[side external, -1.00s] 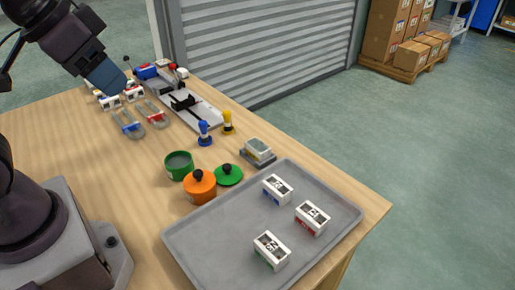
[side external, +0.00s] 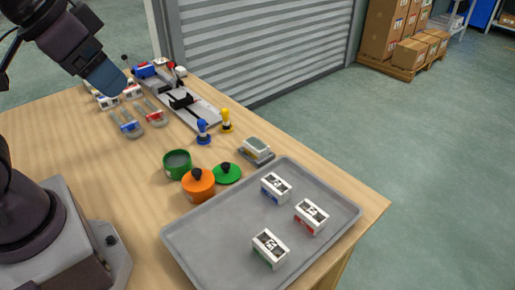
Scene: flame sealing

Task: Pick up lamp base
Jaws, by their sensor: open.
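No part is plainly marked as the lamp base. A green open round cup (side external: 177,165) stands upright on the wooden table, with a green lid with a black knob (side external: 227,173) lying beside it. An orange round pot (side external: 198,186) with a black knob on top stands just in front of them. My gripper (side external: 106,78) is at the upper left, above the far left of the table and well apart from the cup and pot. It is open; its fingertips are hard to make out, and I see nothing held.
A grey tray (side external: 205,250) with three white blocks fills the near right of the table (side external: 60,150). Blue (side external: 203,133) and yellow (side external: 227,121) stamp-like pieces, a small scale-like block (side external: 257,150) and a grey fixture (side external: 195,113) stand behind. Bare table lies left of the cup.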

